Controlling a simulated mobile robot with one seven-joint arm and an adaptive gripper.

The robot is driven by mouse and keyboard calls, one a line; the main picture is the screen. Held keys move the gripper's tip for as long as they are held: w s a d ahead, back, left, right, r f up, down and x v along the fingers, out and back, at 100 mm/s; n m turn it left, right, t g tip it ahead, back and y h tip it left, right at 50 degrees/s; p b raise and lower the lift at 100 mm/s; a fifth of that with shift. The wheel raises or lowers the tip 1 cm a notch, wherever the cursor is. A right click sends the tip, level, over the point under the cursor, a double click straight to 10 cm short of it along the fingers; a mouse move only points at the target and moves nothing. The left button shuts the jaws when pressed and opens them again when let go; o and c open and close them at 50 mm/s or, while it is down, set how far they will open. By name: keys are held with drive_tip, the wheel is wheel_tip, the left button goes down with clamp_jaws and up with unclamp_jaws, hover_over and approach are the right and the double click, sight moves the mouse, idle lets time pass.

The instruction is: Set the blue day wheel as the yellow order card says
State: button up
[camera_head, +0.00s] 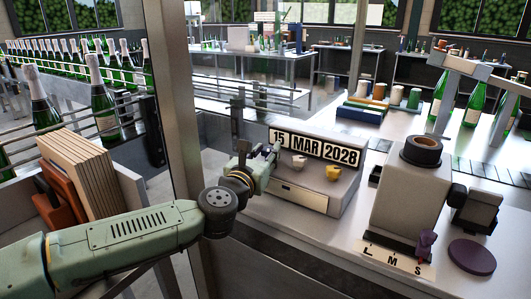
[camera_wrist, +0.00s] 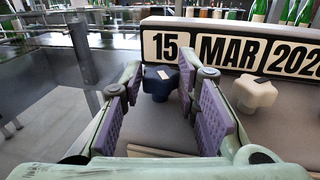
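The blue day wheel (camera_wrist: 160,84) is a dark blue lobed knob with a pale mark on top, below the "15" panel (camera_wrist: 166,46) in the wrist view. The date display (camera_head: 314,148) reads 15 MAR 2028. My gripper (camera_wrist: 160,98) is open, its purple pads on either side of the day wheel with gaps visible; I cannot tell whether it touches. In the head view my gripper (camera_head: 258,157) hides the day wheel. The white wheel (camera_head: 299,161) stands under MAR and the yellow wheel (camera_head: 333,173) under 2028. I cannot make out a yellow order card.
The white wheel (camera_wrist: 254,93) is close to the right of my gripper. A drawer (camera_head: 299,195) is in the display box's front. A capsuling machine (camera_head: 408,195) and a purple disc (camera_head: 472,256) stand to the right. A post (camera_head: 177,110) rises beside my arm.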

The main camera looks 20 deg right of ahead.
clamp_jaws()
drive_tip(key=shift+s+d+n+t+y+b, duration=0.15)
drive_tip(key=shift+n+t+y+b, duration=0.2)
drive_tip(key=shift+n+t+y, duration=0.35)
drive_tip(key=shift+d+n+t+y+b, duration=0.15)
drive_tip(key=shift+n+t+y+b, duration=0.25)
drive_tip(key=shift+y, duration=0.5)
drive_tip(key=shift+n+t+y+b, duration=0.6)
drive_tip(key=shift+n+y, duration=0.6)
drive_tip(key=shift+y, duration=0.4)
drive_tip(key=o, duration=0.6)
unclamp_jaws()
drive_tip(key=shift+s, duration=0.15)
drive_tip(key=v, duration=0.7)
drive_tip(key=shift+s, duration=0.15)
